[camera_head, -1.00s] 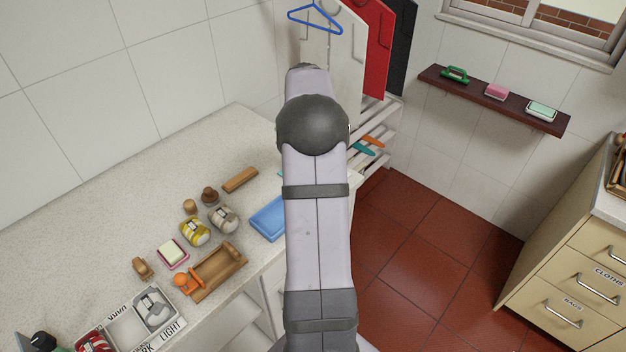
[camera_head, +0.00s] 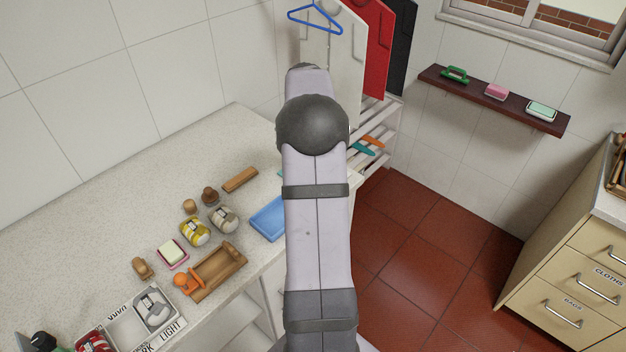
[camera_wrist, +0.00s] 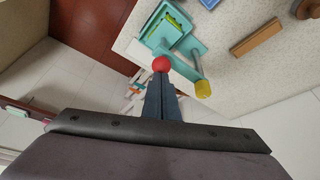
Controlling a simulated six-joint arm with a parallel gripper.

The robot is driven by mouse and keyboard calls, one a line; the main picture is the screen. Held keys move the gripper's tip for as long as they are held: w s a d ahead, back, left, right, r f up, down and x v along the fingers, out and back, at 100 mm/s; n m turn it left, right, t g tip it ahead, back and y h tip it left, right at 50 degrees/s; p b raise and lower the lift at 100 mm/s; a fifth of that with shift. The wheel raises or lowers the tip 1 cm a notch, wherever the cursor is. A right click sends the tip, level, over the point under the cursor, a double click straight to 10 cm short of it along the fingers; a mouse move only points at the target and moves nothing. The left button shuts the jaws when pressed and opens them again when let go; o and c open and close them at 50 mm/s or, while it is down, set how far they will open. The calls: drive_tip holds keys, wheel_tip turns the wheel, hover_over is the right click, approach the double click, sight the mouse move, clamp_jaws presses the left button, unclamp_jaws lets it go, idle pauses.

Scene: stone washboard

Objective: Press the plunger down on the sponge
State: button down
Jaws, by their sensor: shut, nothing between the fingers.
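In the wrist view a teal press (camera_wrist: 186,48) stands on the counter, with a green sponge (camera_wrist: 172,24) inside its frame. A red ball knob (camera_wrist: 161,63) shows right at the tips of my gripper (camera_wrist: 158,80). I cannot tell whether they touch. I cannot make out the plunger's height above the sponge. In the head view my arm hides the gripper and most of the press.
A wooden block (camera_wrist: 256,37) lies on the counter to the right in the wrist view. In the head view a blue tray (camera_head: 268,218), a wooden holder (camera_head: 217,270) and jars (camera_head: 195,232) stand left of my arm. The back of the counter (camera_head: 110,190) is clear.

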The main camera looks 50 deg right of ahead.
drive_tip(key=shift+s+a+f, duration=0.15)
drive_tip(key=shift+a+f, duration=0.05)
drive_tip(key=shift+f, duration=0.2)
wheel_tip(320, 180, up, 7)
drive_tip(key=p, duration=0.5)
drive_tip(key=shift+d, duration=0.2)
drive_tip(key=shift+w+r, duration=0.1)
drive_tip(key=shift+w, duration=0.1)
drive_tip(key=s+a+f+n+y+b, duration=0.1)
drive_tip(key=a+f+n, duration=0.2)
drive_tip(key=a, duration=1)
drive_tip(key=s+a+f+n+y+b, duration=0.1)
drive_tip(key=a+f+n+y+b, duration=0.15)
drive_tip(key=a, duration=1.15)
drive_tip(key=s+a+f+n+g+b, duration=0.1)
drive_tip(key=s+a+f+n, duration=0.2)
drive_tip(key=s+a, duration=0.5)
drive_tip(key=s+a+f+n+g, duration=0.1)
drive_tip(key=s+a+f+n, duration=0.2)
drive_tip(key=s+a, duration=0.5)
drive_tip(key=shift+s+f+n+b, duration=0.2)
drive_tip(key=shift+f+n+b, duration=0.15)
drive_tip(key=shift+f, duration=0.35)
drive_tip(key=shift+y, duration=0.25)
